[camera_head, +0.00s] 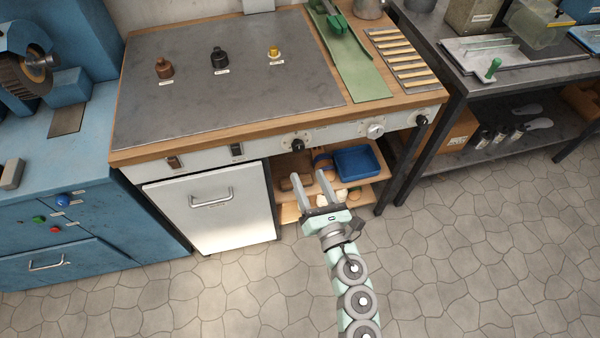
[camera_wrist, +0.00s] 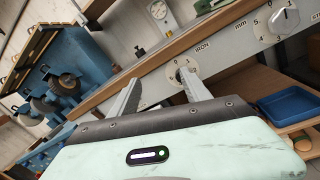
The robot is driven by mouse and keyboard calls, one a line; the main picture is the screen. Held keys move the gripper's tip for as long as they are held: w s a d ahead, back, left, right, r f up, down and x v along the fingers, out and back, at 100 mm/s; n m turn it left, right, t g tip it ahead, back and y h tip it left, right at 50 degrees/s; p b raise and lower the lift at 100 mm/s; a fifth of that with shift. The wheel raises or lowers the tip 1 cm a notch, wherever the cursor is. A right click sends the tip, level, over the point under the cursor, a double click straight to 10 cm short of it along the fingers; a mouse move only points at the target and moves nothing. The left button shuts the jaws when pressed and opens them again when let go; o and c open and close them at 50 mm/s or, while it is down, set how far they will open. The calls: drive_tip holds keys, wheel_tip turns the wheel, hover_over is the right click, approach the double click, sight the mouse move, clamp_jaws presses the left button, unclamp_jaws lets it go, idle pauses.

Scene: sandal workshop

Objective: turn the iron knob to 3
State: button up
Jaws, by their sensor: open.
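The iron knob (camera_head: 298,145) is the black knob on the stove's front panel, left of a silver knob. In the wrist view, a white dial (camera_wrist: 181,62) sits beside the word IRON, with small numerals partly visible. My right finger covers much of that dial, so the knob's pointer setting cannot be read. My gripper (camera_head: 311,176) is open and empty, with its two fingers apart. In the head view it appears just below and slightly right of the iron knob, pointing at the panel. In the wrist view the fingertips (camera_wrist: 160,77) reach up towards the panel.
A silver knob (camera_head: 376,130), on a dial marked mm in the wrist view, and another black knob (camera_head: 421,120) are to the right. Below is a shelf with a blue tray (camera_head: 357,162). A white door (camera_head: 212,210) is at left. Floor in front is clear.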

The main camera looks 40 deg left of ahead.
sight(299, 149)
wheel_tip(299, 149, down, 6)
drive_tip(key=w+a+n+h+b, duration=0.1)
drive_tip(key=w+n+b, duration=0.1)
drive_tip(key=n+b, duration=0.2)
drive_tip(key=shift+n+t, duration=0.3)
drive_tip(key=shift+n, duration=0.2)
drive_tip(key=b+x, duration=0.1)
drive_tip(key=x, duration=1)
drive_tip(key=shift+w+a+f+b, duration=0.1)
drive_tip(key=shift+w+b, duration=0.3)
drive_tip(key=shift+c, duration=0.5)
clamp_jaws()
